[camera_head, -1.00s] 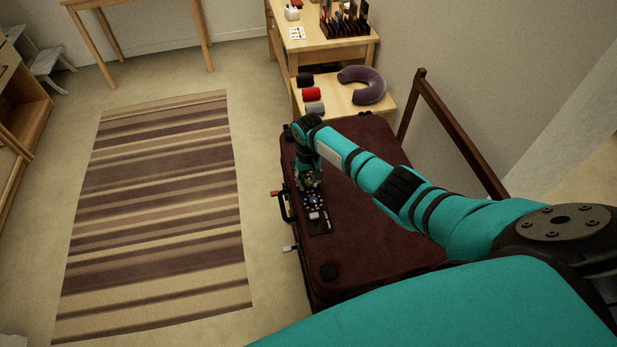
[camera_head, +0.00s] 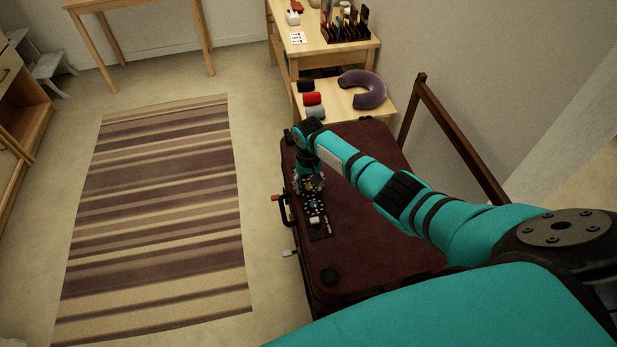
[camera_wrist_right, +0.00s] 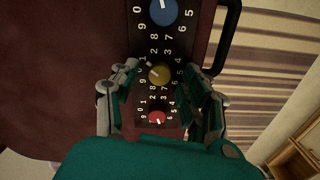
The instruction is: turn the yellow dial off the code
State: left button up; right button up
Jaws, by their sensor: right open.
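The yellow dial (camera_wrist_right: 158,76) sits on a dark number panel on the maroon suitcase (camera_head: 362,243), with digits around it. Its pointer aims up and left in the right wrist view. My right gripper (camera_wrist_right: 160,84) is open, with one finger on each side of the yellow dial; I cannot tell whether they touch it. The blue dial (camera_wrist_right: 163,11) and the red dial (camera_wrist_right: 157,118) are on the same panel, one on either side of the yellow. In the head view my right gripper (camera_head: 309,186) covers part of the panel. My left gripper is not in view.
A black handle (camera_head: 286,211) stands out from the suitcase's left side. A wooden side table (camera_head: 345,110) with a purple neck pillow (camera_head: 364,88) stands behind the suitcase. A dark wooden rail (camera_head: 455,135) is to the right. A striped rug (camera_head: 160,210) covers the clear floor at left.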

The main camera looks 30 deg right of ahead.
aim_at(309, 187)
notch_tip(309, 187, up, 12)
dwell(0.4)
jog(key=shift+f, duration=0.15)
dwell(0.3)
